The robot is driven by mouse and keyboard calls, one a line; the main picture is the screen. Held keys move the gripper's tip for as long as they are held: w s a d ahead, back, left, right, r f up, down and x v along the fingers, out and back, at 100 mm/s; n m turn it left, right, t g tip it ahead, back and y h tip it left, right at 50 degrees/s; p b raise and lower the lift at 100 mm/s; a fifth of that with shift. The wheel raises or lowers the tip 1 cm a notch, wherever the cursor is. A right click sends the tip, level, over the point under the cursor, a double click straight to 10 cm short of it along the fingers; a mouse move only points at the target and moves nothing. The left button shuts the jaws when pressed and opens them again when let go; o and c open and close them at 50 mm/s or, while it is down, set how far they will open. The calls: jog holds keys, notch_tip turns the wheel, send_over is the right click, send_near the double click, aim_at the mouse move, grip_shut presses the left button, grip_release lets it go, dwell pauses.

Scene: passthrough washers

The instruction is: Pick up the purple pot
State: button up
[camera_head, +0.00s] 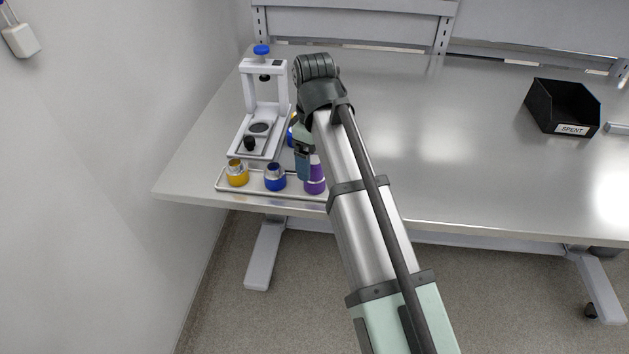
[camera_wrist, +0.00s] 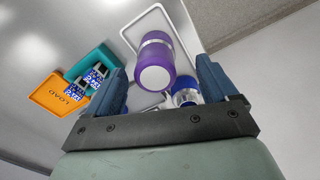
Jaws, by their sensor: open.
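The purple pot (camera_head: 314,187) has a silvery band and stands at the right end of a shallow tray (camera_head: 222,186) near the table's front left edge. In the wrist view the purple pot (camera_wrist: 154,66) shows between the two blue fingers of my gripper (camera_wrist: 161,66), with space on both sides. My gripper (camera_head: 303,165) is open and empty, just above and beside the pot in the head view. The fingers partly hide the pot there. I cannot tell whether the fingertips reach down around it.
On the tray, a blue pot (camera_head: 275,178) stands beside the purple one and a yellow pot (camera_head: 237,174) stands further left. A white press-like stand (camera_head: 247,105) is behind. An orange LOAD tray (camera_wrist: 62,93) adjoins a teal tray (camera_wrist: 108,56). A black SPENT bin (camera_head: 562,108) is far right.

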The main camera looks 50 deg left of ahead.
aim_at(315, 175)
jog(key=shift+w+a+f, duration=0.1)
jog(key=shift+f, duration=1.5)
jog(key=shift+w+a+f, duration=0.1)
jog(key=shift+f, duration=1.45)
jog(key=shift+c, duration=0.5)
jog(key=c, duration=1.2)
